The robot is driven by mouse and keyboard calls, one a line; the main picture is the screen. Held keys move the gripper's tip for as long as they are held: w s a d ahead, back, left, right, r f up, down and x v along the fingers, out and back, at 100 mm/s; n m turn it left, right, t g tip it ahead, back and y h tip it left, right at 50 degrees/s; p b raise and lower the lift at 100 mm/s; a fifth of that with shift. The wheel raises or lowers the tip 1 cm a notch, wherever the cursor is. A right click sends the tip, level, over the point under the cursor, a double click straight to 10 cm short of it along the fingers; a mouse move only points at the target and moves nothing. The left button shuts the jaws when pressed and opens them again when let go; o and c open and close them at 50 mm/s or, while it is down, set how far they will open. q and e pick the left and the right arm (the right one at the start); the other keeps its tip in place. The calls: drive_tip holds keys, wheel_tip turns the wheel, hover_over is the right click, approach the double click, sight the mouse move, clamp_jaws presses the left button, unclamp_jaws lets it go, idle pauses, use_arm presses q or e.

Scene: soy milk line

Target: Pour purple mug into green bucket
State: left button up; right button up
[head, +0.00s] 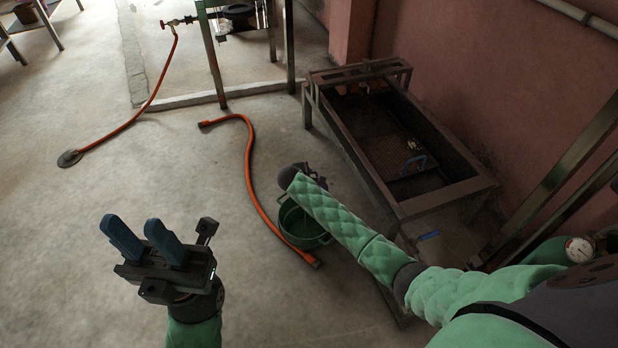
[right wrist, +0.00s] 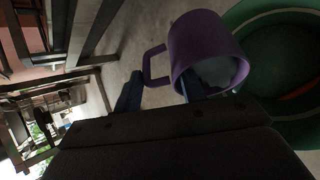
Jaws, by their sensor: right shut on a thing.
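The green bucket (head: 300,224) stands on the floor in the head view, partly covered by my right forearm. It also shows at the right of the right wrist view (right wrist: 262,28). The purple mug (right wrist: 203,40) is in the right wrist view, beside the bucket, with its handle to the left. Its mouth faces the camera and shows a pale grey inside; I cannot tell its exact tilt. My right gripper (right wrist: 162,90) is shut on the mug; the exact contact is unclear. My left gripper (head: 141,233) is open and empty at lower left.
An orange hose (head: 249,165) lies on the floor, passing beside the bucket. A dark metal-framed trough (head: 440,200) stands at right by the pink wall. Another orange hose (head: 130,122) ends at a floor disc. Open floor lies at left.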

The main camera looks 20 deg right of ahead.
drive_tip(key=shift+s+a+f+t+h, duration=0.1)
drive_tip(key=shift+a+f+t+h, duration=0.05)
drive_tip(key=shift+a+t+h, duration=0.3)
drive_tip(key=shift+s+a+f+n+t+h+b, duration=0.25)
drive_tip(key=shift+a+f+n+h+b, duration=0.15)
drive_tip(key=shift+h, duration=0.45)
drive_tip(key=shift+a, duration=0.1)
drive_tip(key=shift+a, duration=0.1)
drive_tip(key=shift+a+f+h+b, duration=0.1)
drive_tip(key=shift+h+b, duration=0.2)
drive_tip(key=shift+h, duration=0.1)
drive_tip(key=shift+s+a+f+n+t+h+b, duration=0.2)
drive_tip(key=shift+a+t+h+b, duration=0.2)
drive_tip(key=shift+a+h+b, duration=0.15)
drive_tip(key=shift+s+a+f+n+t+h+b, duration=0.1)
drive_tip(key=shift+s+a+f+t+h+b, duration=0.1)
drive_tip(key=shift+a+t+h+b, duration=0.35)
